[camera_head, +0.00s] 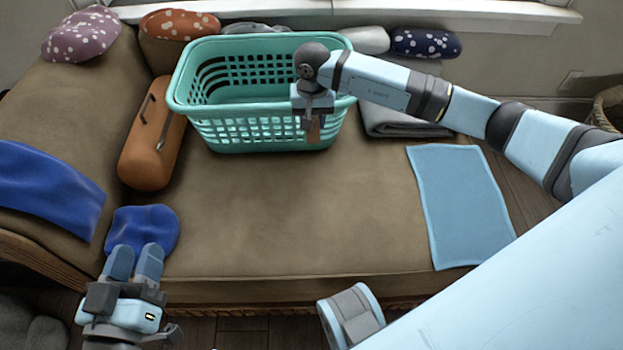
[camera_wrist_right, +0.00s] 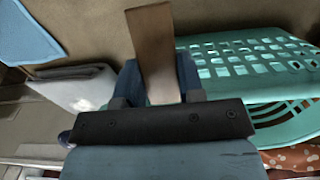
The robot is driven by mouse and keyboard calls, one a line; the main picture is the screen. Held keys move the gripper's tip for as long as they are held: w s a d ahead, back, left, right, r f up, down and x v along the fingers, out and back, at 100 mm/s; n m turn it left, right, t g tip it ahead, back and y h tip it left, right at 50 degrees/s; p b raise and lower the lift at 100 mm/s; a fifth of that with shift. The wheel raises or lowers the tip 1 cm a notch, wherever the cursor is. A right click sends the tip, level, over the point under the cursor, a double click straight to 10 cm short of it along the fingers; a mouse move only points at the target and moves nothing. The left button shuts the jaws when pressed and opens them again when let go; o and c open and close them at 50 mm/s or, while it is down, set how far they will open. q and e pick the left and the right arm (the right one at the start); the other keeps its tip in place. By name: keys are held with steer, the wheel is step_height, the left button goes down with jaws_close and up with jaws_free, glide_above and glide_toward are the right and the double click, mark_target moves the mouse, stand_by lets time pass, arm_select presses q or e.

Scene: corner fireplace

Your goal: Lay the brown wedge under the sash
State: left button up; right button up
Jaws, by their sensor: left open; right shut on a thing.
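The brown wedge (camera_head: 313,133) is held in my right gripper (camera_head: 313,116), pointing down in front of the teal basket's near wall. In the right wrist view the wedge (camera_wrist_right: 152,42) sticks out from between the two blue fingers of the right gripper (camera_wrist_right: 159,80), which is shut on it. My left gripper (camera_head: 134,262) is open and empty over the near left corner of the couch. At the top edge a white window ledge (camera_head: 480,12) shows; the sash above it is cut off, and I cannot tell its position.
The teal basket (camera_head: 262,136) stands on the brown couch (camera_head: 290,220). An orange case (camera_head: 150,160), blue cloths (camera_head: 50,195) and patterned cushions (camera_head: 425,42) surround it. A folded grey blanket (camera_head: 400,122) and a light blue cloth (camera_head: 460,205) lie right. The couch's middle is clear.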

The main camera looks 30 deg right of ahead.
steer(key=shift+w+d+f+b, duration=0.1)
steer(key=shift+w+f+b, duration=0.1)
steer(key=shift+f+b, duration=0.25)
steer(key=shift+w+d+f+b, duration=0.1)
steer(key=shift+w+f+b, duration=0.1)
steer(key=shift+f, duration=0.75)
steer(key=b, duration=0.3)
glide_above(312, 177)
step_height(312, 177, down, 8)
step_height(312, 177, down, 6)
steer(key=shift+r+b, duration=0.1)
steer(key=shift+b, duration=1.05)
steer(key=shift+w+d+f, duration=0.1)
steer(key=shift+f, duration=0.5)
step_height(312, 177, down, 4)
steer(key=shift+f+b, duration=0.1)
steer(key=shift+b, duration=0.95)
steer(key=o, duration=0.5)
steer(key=shift+f, duration=0.15)
steer(key=o, duration=0.4)
arm_select(q)
steer(key=f+m, duration=0.1)
steer(key=w+f+m, duration=0.1)
steer(key=f, duration=0.1)
steer(key=f+m+h, duration=0.1)
steer(key=f, duration=0.1)
steer(key=shift+w+a, duration=0.35)
